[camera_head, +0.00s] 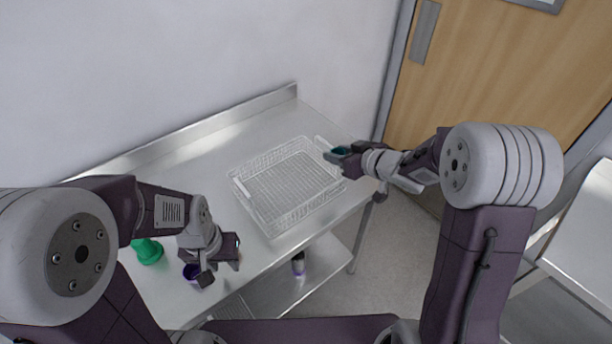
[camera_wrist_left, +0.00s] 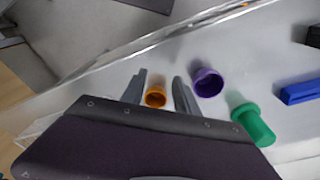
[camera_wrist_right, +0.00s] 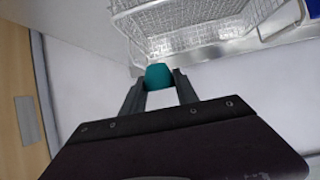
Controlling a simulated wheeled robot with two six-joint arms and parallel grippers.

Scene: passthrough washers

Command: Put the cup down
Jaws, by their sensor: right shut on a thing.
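A teal cup (camera_wrist_right: 158,76) is between the fingertips of my right gripper (camera_wrist_right: 159,88), which is shut on it. In the head view the teal cup (camera_head: 342,150) is held at the right end of the wire basket (camera_head: 310,212), above table height. My left gripper (camera_wrist_left: 158,88) is open and empty above the steel table (camera_head: 180,170). In the left wrist view an orange cup (camera_wrist_left: 156,97) shows between its fingers, apparently on the table below. A purple cup (camera_wrist_left: 208,82) and a green cup (camera_wrist_left: 254,124) are beside it. The orange cup is hidden in the head view.
The wire basket looks empty. A blue object (camera_wrist_left: 300,92) lies near the green cup. A dark bottle (camera_head: 298,263) stands on the lower shelf. The table has a raised back edge (camera_head: 240,112) against the wall. Another metal table (camera_head: 560,310) stands at the right.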

